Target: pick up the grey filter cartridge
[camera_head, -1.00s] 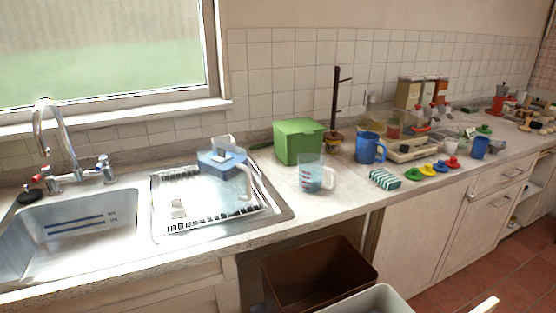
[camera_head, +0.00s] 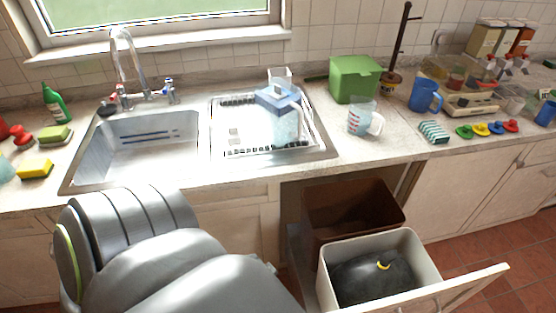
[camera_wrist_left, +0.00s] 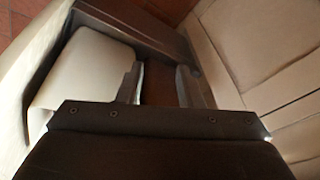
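I cannot pick out a grey filter cartridge for certain. A clear filter jug with a blue lid (camera_head: 278,101) stands on the draining board (camera_head: 222,107) right of the sink. Small pale pieces (camera_head: 234,135) show on the board left of the jug; they are too small to identify. My left gripper (camera_wrist_left: 158,84) shows in the left wrist view with its two dark fingers apart and nothing between them. It points down towards the bins below the counter. In the head view my grey arm fills the lower left, and its fingers are hidden. My right gripper is not in view.
Below the counter are a brown bin (camera_head: 325,228) and a pale bin (camera_head: 409,245) holding a black bag with a yellow scrap. A green box (camera_head: 355,80), measuring jug (camera_head: 360,119) and blue mug (camera_head: 424,97) stand on the right. Sponges and bottles sit left of the sink.

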